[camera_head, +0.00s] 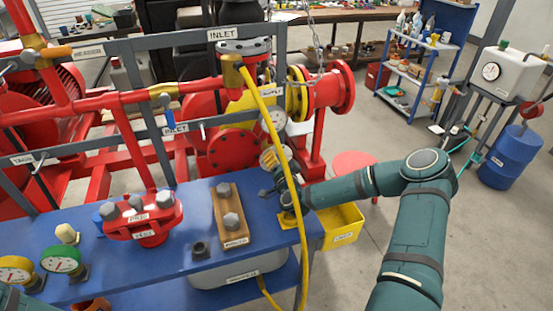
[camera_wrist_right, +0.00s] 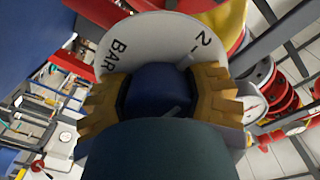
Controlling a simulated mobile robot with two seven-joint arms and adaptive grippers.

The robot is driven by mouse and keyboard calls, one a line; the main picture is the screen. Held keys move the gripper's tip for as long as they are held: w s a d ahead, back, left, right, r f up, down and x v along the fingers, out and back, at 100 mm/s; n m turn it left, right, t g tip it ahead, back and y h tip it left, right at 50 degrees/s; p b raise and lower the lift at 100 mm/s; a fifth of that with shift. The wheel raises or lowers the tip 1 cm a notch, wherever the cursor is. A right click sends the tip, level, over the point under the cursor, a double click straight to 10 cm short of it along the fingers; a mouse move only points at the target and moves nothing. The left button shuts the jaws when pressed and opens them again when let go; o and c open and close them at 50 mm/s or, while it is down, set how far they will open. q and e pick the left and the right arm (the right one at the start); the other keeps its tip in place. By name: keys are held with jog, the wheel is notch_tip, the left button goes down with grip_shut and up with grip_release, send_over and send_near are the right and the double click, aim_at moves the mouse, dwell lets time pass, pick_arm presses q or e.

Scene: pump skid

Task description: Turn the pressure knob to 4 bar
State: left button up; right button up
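The pressure knob (camera_wrist_right: 160,90) is blue with a pale pointer line on it, in the middle of the right wrist view. Behind it is a white dial plate (camera_wrist_right: 150,38) with "BAR" and "2" readable; other numbers are hidden. My right gripper (camera_wrist_right: 160,92) has a yellow finger on each side of the knob, and both appear to touch it. In the head view my right gripper (camera_head: 270,160) reaches in beside the yellow hose; the knob is hidden there. Only a bit of my left arm shows at the lower left corner, and its gripper is out of view.
A yellow hose (camera_head: 272,115) hangs close to my right gripper. A white-faced gauge (camera_head: 273,120) and red pump flanges (camera_head: 330,88) are just behind. The blue bench (camera_head: 180,265) holds several valve parts and gauges. A yellow bin (camera_head: 342,226) hangs at its right end.

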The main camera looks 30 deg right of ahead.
jog(key=shift+f+m, duration=0.1)
jog(key=shift+m, duration=0.2)
jog(key=m+b, duration=0.2)
jog(key=m, duration=0.3)
jog(key=shift+s+f+m, duration=0.1)
jog(key=shift+f+m, duration=0.05)
jog(key=shift+m, duration=0.15)
jog(key=m+b, duration=0.1)
jog(key=m, duration=0.4)
jog(key=shift+a+g, duration=0.1)
jog(key=shift+g, duration=0.2)
jog(key=shift+m, duration=0.3)
jog(key=o, duration=1.2)
jog(key=shift+o, duration=0.4)
jog(key=v, duration=1.2)
jog(key=shift+d, duration=0.2)
jog(key=shift+s, duration=0.1)
